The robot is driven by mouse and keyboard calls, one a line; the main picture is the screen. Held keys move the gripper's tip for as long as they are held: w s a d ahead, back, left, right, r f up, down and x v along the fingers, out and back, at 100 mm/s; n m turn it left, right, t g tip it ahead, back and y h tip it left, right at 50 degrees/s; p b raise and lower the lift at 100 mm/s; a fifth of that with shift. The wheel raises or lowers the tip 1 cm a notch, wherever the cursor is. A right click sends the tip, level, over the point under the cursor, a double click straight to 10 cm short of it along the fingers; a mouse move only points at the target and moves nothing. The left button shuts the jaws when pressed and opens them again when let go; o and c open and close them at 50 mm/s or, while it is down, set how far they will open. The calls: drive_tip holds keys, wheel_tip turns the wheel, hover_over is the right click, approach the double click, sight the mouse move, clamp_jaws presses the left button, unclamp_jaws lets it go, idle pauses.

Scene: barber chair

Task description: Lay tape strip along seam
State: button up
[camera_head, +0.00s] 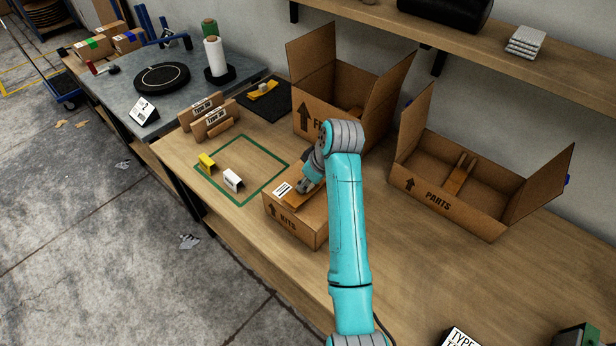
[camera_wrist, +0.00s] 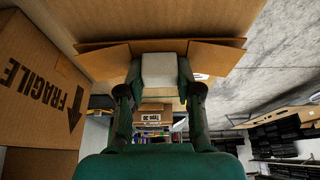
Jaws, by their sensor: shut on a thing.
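The closed cardboard box marked KITS (camera_head: 283,215) stands on the workbench. A brown strip (camera_head: 300,196) shows at its top beside my gripper (camera_head: 309,182). In the wrist view, my gripper (camera_wrist: 160,88) is shut on a pale block (camera_wrist: 160,69). A brown strip (camera_wrist: 104,59) extends out on both sides of this block, close to a cardboard surface (camera_wrist: 150,18). The fingers lie on either side of the block. The seam is hidden, and I cannot tell whether the strip touches the box all along.
A yellow piece (camera_head: 207,161) and a white piece (camera_head: 233,180) sit by the green outlined square (camera_head: 212,187). The bench front right is mostly clear.

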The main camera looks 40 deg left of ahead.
drive_tip(key=shift+f, duration=0.25)
drive_tip(key=o, duration=0.9)
drive_tip(key=shift+r, duration=0.1)
drive_tip(key=v, duration=0.7)
drive_tip(key=shift+r, duration=0.2)
